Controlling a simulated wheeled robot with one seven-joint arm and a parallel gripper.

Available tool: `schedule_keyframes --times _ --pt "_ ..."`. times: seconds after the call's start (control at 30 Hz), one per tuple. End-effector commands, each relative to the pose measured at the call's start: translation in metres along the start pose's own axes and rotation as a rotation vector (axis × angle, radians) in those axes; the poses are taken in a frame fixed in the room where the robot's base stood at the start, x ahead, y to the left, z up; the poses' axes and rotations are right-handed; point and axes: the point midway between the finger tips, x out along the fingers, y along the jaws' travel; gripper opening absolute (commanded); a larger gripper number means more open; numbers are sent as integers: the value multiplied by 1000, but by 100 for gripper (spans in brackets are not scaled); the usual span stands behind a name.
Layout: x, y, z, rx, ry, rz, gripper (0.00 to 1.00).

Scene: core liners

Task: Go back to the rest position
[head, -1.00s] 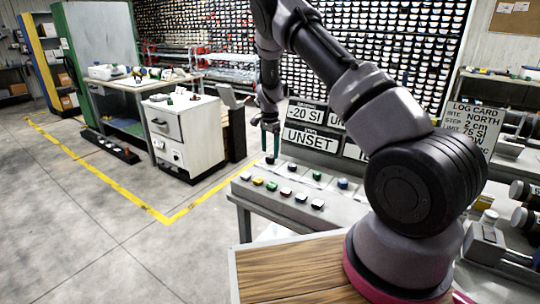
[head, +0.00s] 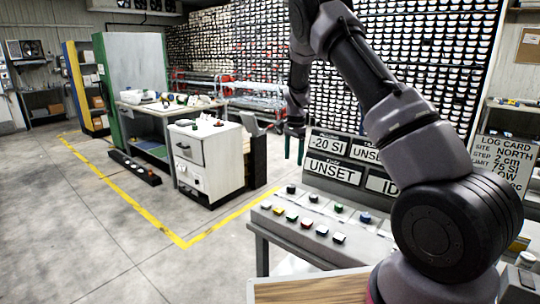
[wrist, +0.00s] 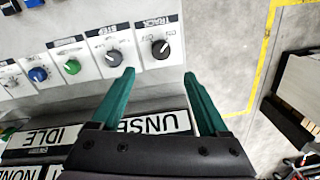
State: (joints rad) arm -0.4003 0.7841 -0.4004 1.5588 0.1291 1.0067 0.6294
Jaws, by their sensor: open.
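My gripper (head: 294,148) is raised near the left end of the control console (head: 268,222) in the head view. In the wrist view its two green fingers (wrist: 160,95) are apart with nothing between them. Beyond them in the wrist view are a black knob (wrist: 160,49) marked TRACK, a grey knob (wrist: 113,57), a green knob (wrist: 72,66) and a blue knob (wrist: 38,74). The fingers appear clear of the knobs. The console's sign panel (head: 352,160) reads -20 SI, UNSET and ID, with parts hidden by my arm.
A white drawer cabinet (head: 207,160) stands left of the console. A workbench (head: 150,112) and a green cabinet (head: 133,70) are behind it. A log card (head: 500,162) stands at the right. Yellow-lined floor at the left is open.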

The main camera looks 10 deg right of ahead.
Motion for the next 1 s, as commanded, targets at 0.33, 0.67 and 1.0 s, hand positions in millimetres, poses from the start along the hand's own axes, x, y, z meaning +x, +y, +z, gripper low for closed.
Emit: schedule_keyframes --times 0.33,0.67,1.0 --pt "-144 62 12 -115 -40 -183 78" --pt "-250 154 47 -284 5 -349 78" --pt "-307 260 97 -481 143 -474 78"
